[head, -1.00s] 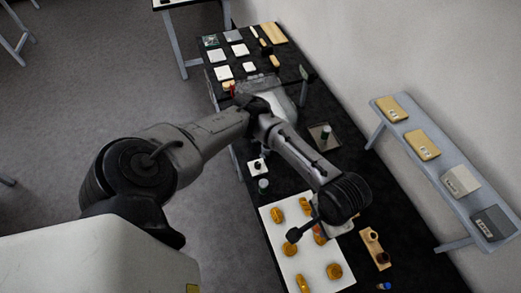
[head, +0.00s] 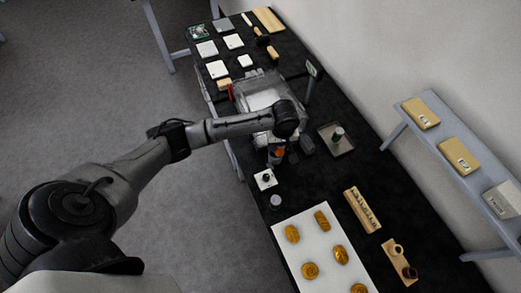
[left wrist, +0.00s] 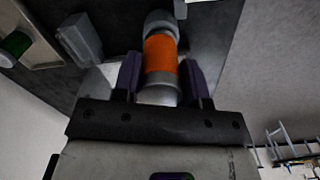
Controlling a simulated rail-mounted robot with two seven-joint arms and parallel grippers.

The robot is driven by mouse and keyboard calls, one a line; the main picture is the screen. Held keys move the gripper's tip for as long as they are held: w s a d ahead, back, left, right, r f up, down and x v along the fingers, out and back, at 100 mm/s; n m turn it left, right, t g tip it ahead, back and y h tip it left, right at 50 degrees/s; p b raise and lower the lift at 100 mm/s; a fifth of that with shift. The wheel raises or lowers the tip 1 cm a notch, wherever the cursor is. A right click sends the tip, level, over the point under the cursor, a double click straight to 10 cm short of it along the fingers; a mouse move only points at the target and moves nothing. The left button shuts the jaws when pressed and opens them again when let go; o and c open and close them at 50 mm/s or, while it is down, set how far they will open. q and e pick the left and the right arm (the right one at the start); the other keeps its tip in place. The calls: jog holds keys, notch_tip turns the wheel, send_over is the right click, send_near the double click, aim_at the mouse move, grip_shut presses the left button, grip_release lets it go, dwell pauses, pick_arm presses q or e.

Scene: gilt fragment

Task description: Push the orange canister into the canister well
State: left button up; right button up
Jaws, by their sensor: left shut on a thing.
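The orange canister (left wrist: 160,55) has an orange band between grey ends. It sits between the two fingers of my left gripper (left wrist: 160,78), which is shut on it. In the head view the orange band of the canister (head: 278,152) shows just below my left wrist, over the dark table beside the clear-walled machine. I cannot make out the canister well for certain; my arm covers part of this area. Whether the canister's far end touches anything is unclear. My right gripper is not in view.
A tray (head: 348,149) holding a green-topped canister (head: 337,134) stands to the right. A small white square block (head: 265,180) with a dark knob lies in front, near a grey round lid (head: 277,201). A white board (head: 316,250) carries several gilt pieces.

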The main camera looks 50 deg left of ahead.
pick_arm(q)
jog(key=shift+n, duration=0.9)
jog(key=a+f, duration=0.1)
jog(key=f, duration=0.2)
jog(key=w+a+f, duration=0.1)
jog(key=f, duration=0.1)
jog(key=shift+a+f, duration=0.35)
jog(key=shift+f+b, duration=0.35)
jog(key=shift+f, duration=1.25)
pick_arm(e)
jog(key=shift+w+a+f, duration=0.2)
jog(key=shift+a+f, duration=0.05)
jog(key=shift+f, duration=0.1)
pick_arm(q)
jog(key=shift+f, duration=0.1)
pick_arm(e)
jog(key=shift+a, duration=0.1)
